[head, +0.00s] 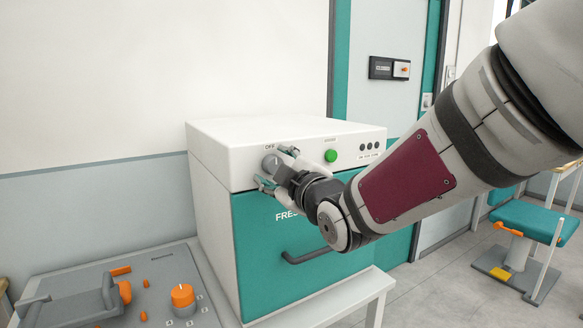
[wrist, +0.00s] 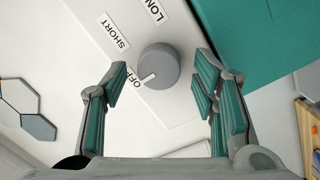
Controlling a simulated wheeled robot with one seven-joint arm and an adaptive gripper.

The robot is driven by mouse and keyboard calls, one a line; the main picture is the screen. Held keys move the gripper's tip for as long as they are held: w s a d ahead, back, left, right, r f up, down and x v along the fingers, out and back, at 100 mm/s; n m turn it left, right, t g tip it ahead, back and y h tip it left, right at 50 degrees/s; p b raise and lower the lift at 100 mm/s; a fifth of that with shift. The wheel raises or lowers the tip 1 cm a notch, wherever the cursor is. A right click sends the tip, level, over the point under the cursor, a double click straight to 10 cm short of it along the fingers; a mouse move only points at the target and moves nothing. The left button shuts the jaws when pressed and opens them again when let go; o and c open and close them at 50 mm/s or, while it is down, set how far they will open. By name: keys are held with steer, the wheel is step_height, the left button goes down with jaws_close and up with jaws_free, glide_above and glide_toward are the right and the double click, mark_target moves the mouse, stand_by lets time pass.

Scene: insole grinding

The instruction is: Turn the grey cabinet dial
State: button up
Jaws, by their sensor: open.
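The grey dial (head: 271,163) sits at the left of the white top panel of the cabinet (head: 240,240), which has a teal front. In the wrist view the dial (wrist: 159,67) is round, with a pale pointer mark directed at the OFF label (wrist: 138,79). A SHORT label (wrist: 117,30) and a partly cut-off LONG label (wrist: 150,8) lie around it. My gripper (head: 275,167) is open in front of the dial. In the wrist view its teal-padded fingers (wrist: 160,85) stand on either side of the dial, with a gap on both sides.
A green button (head: 331,156) is on the same panel, right of my gripper. A dark handle (head: 306,256) crosses the teal front below. A grey board with an orange knob (head: 182,296) is at the lower left. A teal stool (head: 526,219) stands at the right.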

steer(key=shift+w, duration=0.1)
steer(key=c, duration=1.2)
steer(key=shift+m, duration=0.3)
steer(key=shift+o, duration=0.2)
steer(key=m+b, duration=0.1)
steer(key=m, duration=0.1)
steer(key=shift+m+b, duration=0.3)
steer(key=shift+m, duration=0.1)
steer(key=m, duration=0.2)
steer(key=shift+r+m+g, duration=0.1)
steer(key=shift+m+g, duration=0.2)
steer(key=shift+g, duration=0.1)
steer(key=m+p, duration=0.1)
steer(key=m, duration=0.4)
steer(key=shift+d, duration=0.1)
steer(key=shift+g, duration=0.3)
